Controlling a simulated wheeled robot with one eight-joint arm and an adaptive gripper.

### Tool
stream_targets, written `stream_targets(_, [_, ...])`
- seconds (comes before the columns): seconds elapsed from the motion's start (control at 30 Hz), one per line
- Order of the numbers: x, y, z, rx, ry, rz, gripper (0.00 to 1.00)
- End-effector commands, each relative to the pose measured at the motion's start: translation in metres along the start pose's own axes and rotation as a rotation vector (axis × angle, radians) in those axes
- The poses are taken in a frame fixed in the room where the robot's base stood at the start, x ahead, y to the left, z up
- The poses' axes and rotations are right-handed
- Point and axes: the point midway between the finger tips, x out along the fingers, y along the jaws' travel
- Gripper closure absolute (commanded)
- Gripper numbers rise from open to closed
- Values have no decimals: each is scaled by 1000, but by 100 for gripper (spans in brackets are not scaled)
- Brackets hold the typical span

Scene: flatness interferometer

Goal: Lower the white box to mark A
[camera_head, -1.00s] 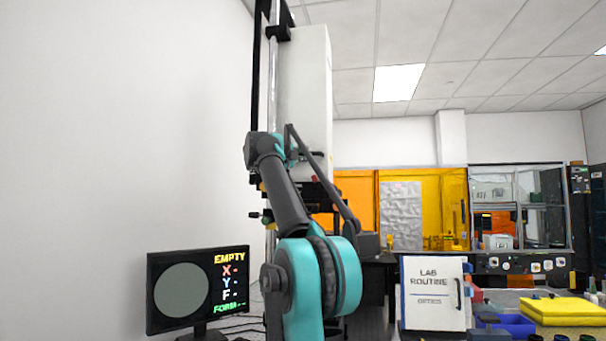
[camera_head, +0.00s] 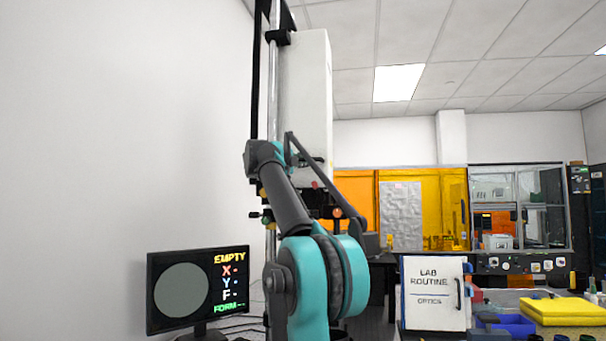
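The tall white box (camera_head: 306,95) hangs upright on a vertical metal column (camera_head: 272,90) with a dark rail beside it. Small coloured knobs (camera_head: 266,215) show on the column below the box. My teal and grey arm stands in front of the box's lower part and the column. My gripper is not visible; the arm's far end is hidden behind its own links. Mark A cannot be made out in this view.
A monitor (camera_head: 197,290) reading EMPTY stands at lower left. A white LAB ROUTINE OPTICS binder (camera_head: 435,293) stands right of my arm. A yellow case (camera_head: 562,311) and a blue bin (camera_head: 513,325) lie at lower right. Orange panels (camera_head: 440,205) stand behind.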

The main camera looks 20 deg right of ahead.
Motion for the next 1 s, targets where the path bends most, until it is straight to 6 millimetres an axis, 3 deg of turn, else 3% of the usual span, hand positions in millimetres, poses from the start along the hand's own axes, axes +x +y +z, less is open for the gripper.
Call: stream_targets(1.0, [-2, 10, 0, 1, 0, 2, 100])
